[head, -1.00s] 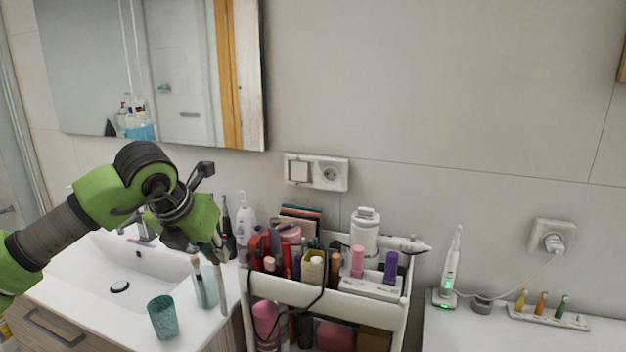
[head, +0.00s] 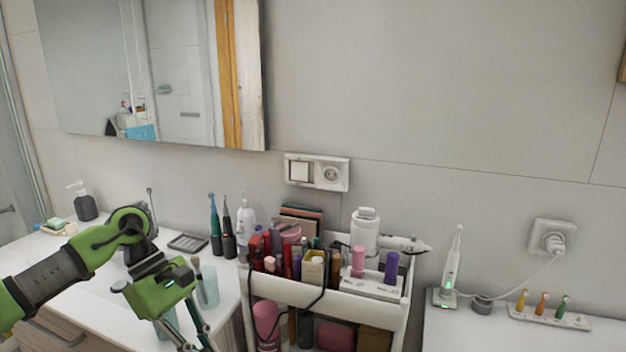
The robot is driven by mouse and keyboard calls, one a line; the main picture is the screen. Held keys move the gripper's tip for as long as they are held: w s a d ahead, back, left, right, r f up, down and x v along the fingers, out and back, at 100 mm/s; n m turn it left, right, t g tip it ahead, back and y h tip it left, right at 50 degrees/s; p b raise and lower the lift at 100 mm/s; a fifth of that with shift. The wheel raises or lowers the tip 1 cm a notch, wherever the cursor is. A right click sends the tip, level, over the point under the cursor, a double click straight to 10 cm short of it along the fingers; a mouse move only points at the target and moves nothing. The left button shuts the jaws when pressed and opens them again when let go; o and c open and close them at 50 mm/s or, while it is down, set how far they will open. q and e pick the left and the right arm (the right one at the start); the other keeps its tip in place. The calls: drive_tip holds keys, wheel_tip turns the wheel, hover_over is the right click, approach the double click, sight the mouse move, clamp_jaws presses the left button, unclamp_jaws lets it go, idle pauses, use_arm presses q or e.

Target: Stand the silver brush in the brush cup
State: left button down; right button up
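A pale teal cup (head: 209,292) stands on the washbasin counter with a brush (head: 197,268) upright in it, bristles up. I cannot tell whether this brush is the silver one, and no other brush is clearly recognisable. A second teal cup (head: 168,322) stands nearer the front, mostly hidden by my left gripper (head: 197,344). That gripper points down toward the lower edge of the view, in front of the cups. Its fingers look spread apart, with nothing visible between them; the tips are close to the picture's edge. My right gripper is not in view.
A white cart (head: 375,293) packed with cosmetics stands right of the counter, with a dark cable hanging over its front. Two electric toothbrushes (head: 227,228) and a white bottle (head: 246,218) stand behind the cups. A soap dispenser (head: 85,203) is at the far left.

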use_arm(q)
drive_tip(key=s+f+m+g+y, duration=0.3)
drive_tip(key=s+m+y, duration=0.3)
drive_tip(key=s+m, duration=0.6)
drive_tip(key=shift+s+f+m+g, duration=0.4)
drive_tip(key=shift+s+f, duration=0.2)
drive_tip(key=shift+f, duration=0.05)
drive_tip(key=shift+w+a, duration=0.1)
drive_tip(key=shift+a, duration=0.05)
